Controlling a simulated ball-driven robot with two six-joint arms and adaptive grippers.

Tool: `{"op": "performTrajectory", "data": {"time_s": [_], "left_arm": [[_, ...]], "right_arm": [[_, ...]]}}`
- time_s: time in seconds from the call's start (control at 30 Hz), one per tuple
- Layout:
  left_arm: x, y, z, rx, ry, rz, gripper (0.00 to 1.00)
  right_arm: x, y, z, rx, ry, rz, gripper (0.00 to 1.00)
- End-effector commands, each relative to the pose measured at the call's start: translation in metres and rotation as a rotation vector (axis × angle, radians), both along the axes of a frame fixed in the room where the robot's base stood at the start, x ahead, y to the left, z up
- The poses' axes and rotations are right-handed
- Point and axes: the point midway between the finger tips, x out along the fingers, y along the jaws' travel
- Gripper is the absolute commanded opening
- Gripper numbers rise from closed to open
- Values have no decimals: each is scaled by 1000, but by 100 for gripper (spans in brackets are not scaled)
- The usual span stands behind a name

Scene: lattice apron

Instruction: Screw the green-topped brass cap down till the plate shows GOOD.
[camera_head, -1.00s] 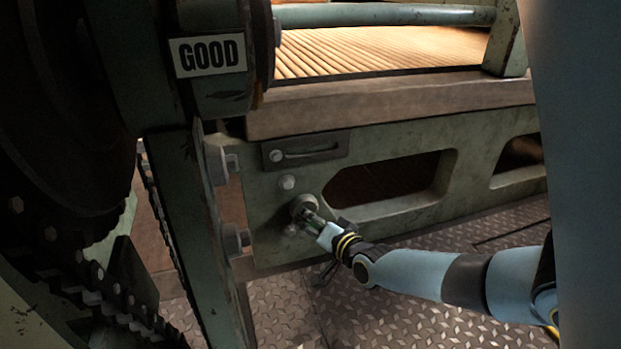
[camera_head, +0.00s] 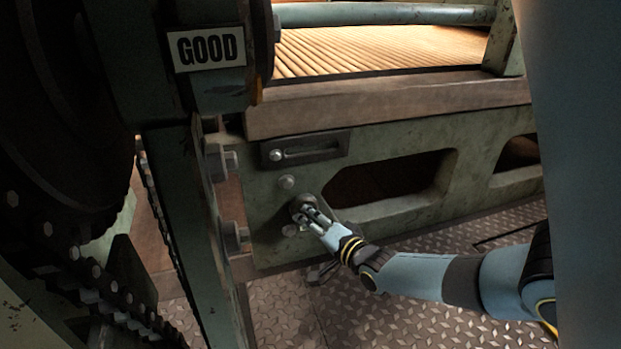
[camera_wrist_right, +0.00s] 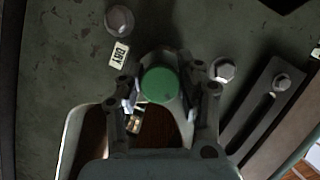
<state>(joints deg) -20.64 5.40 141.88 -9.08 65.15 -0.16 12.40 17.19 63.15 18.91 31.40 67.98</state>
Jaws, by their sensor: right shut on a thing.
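The green-topped cap (camera_wrist_right: 158,86) sits between the fingers of my right gripper (camera_wrist_right: 160,98) in the wrist view. Its green top faces the camera; its brass sides are mostly hidden. In the head view my right gripper (camera_head: 311,215) is closed around the cap's place on the green frame, at a round boss. The cap itself is hard to make out there. A white plate (camera_head: 210,49) reading GOOD is on the machine at upper left. A small white plate (camera_wrist_right: 120,53) beside the cap reads DRY in the wrist view. My left gripper is in neither view.
The green side frame (camera_head: 400,215) has long openings and a slotted bracket (camera_head: 305,148) above the cap. Bolt heads (camera_wrist_right: 223,70) stand near the fingers. A toothed wheel and chain (camera_head: 90,275) fill the left. Patterned metal floor (camera_head: 400,300) lies below.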

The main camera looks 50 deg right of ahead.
Motion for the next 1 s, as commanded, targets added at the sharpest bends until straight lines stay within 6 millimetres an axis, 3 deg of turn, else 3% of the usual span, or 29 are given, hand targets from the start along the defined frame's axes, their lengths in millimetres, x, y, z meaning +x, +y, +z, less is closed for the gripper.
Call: {"op": "performTrajectory", "data": {"time_s": [0.1,0.13,0.3,0.67,1.0], "left_arm": [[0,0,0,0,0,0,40],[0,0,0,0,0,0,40],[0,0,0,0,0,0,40],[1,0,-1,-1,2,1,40],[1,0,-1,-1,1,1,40]], "right_arm": [[-1,0,-1,0,3,-1,3],[-1,0,-1,0,2,-1,39],[-1,0,-1,0,2,-1,59],[-9,1,1,-1,1,1,59],[-80,12,13,0,5,0,59]]}}
